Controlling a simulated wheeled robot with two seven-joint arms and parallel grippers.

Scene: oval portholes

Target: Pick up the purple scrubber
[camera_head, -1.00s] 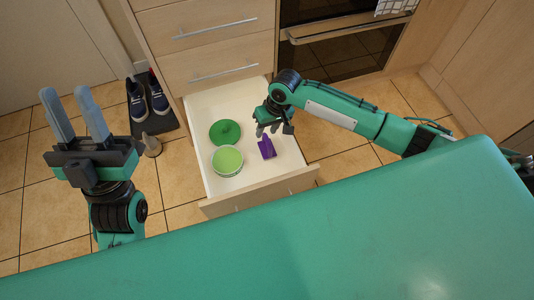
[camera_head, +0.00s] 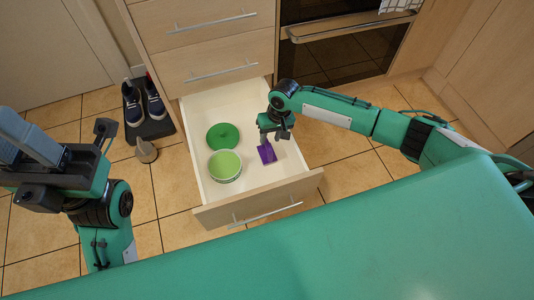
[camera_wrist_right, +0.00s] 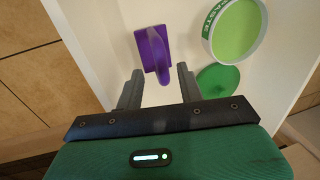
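The purple scrubber (camera_head: 267,153) lies in the open drawer (camera_head: 191,146), towards its right side. My right gripper (camera_head: 268,138) is over the drawer, just behind the scrubber. In the right wrist view, the scrubber (camera_wrist_right: 151,48) has its handle pointing towards the gap between the fingers of the right gripper (camera_wrist_right: 158,84). Those fingers are apart, with nothing gripped. My left gripper (camera_head: 28,138) is at the left edge, away from the drawer and partly cut off. It was clearly open a second ago, and its fingers now overlap in view.
A light green bowl (camera_head: 224,166) and a dark green lid (camera_head: 223,136) lie left of the scrubber in the drawer. Shoes (camera_head: 144,101) stand on a dark mat left of the drawer. The drawer's walls and front (camera_head: 258,199) surround the right gripper's space.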

